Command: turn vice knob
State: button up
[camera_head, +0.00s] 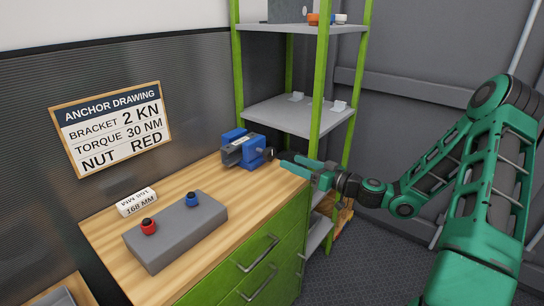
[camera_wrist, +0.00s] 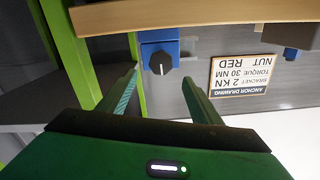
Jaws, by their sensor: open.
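The blue vice (camera_head: 240,149) stands at the far right end of the wooden workbench. Its dark round knob (camera_head: 269,153) faces right, towards my gripper. In the wrist view, which is upside down, the knob (camera_wrist: 162,62) shows a white pointer line and sits in front of the blue vice body (camera_wrist: 158,40). My gripper (camera_head: 290,158) is green and at about the knob's height, just to its right. In the wrist view the two fingers (camera_wrist: 162,72) are apart, with the knob seen between and beyond their tips. No contact with the knob can be made out.
A green-posted shelf rack (camera_head: 322,95) stands close behind the vice and arm. A sign (camera_head: 112,128) hangs on the wall.

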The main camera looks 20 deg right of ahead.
aim_at(273, 154)
jog(key=x, duration=1)
jog(key=shift+w+a, duration=0.2)
jog(key=shift+w, duration=0.05)
jog(key=c, duration=1.1)
